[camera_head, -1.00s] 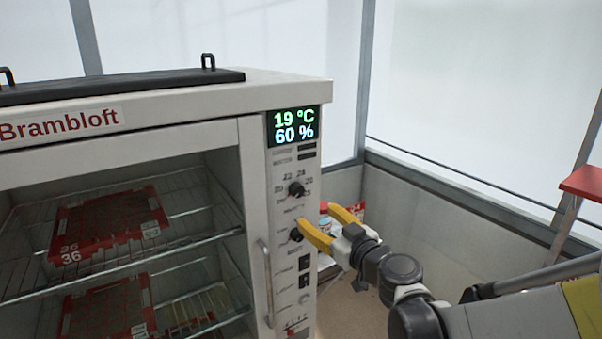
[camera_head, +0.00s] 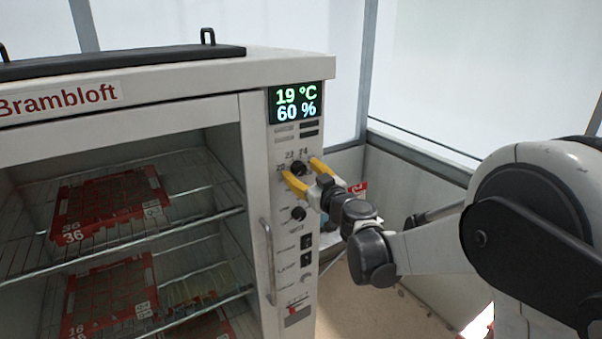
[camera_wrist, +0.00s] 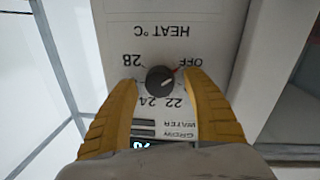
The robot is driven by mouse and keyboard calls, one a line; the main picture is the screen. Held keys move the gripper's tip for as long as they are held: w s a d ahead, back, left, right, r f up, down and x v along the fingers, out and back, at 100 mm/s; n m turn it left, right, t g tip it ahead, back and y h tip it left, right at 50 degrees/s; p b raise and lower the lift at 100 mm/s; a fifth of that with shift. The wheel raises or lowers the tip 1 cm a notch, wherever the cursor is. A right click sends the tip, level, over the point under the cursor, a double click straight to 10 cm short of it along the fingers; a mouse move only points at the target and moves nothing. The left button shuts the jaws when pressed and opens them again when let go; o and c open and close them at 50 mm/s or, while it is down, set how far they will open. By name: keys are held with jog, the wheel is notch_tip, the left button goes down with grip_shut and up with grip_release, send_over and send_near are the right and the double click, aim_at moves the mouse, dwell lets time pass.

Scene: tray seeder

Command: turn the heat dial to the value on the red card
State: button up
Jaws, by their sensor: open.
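The heat dial (camera_head: 299,167) is a small black knob on the cabinet's front control panel, partly hidden by my fingers in the head view. In the wrist view the dial (camera_wrist: 160,80) appears upside down, with OFF, 22, 24, 28 and HEAT °C printed around it. Its pale pointer line seems to lean toward the OFF side, where a small red mark shows. My gripper (camera_head: 298,166) is open, its yellow fingers on either side of the dial; the wrist view also shows my gripper (camera_wrist: 162,79) straddling it, with gaps. I cannot identify the red card.
The display (camera_head: 296,103) above reads 19 °C and 60 %. A second black knob (camera_head: 298,213) and switches sit below. A vertical door handle (camera_head: 267,262) runs left of the panel. Red trays (camera_head: 110,205) lie on wire shelves. A red-and-white item (camera_head: 359,188) shows behind my gripper.

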jog(key=c, duration=1.2)
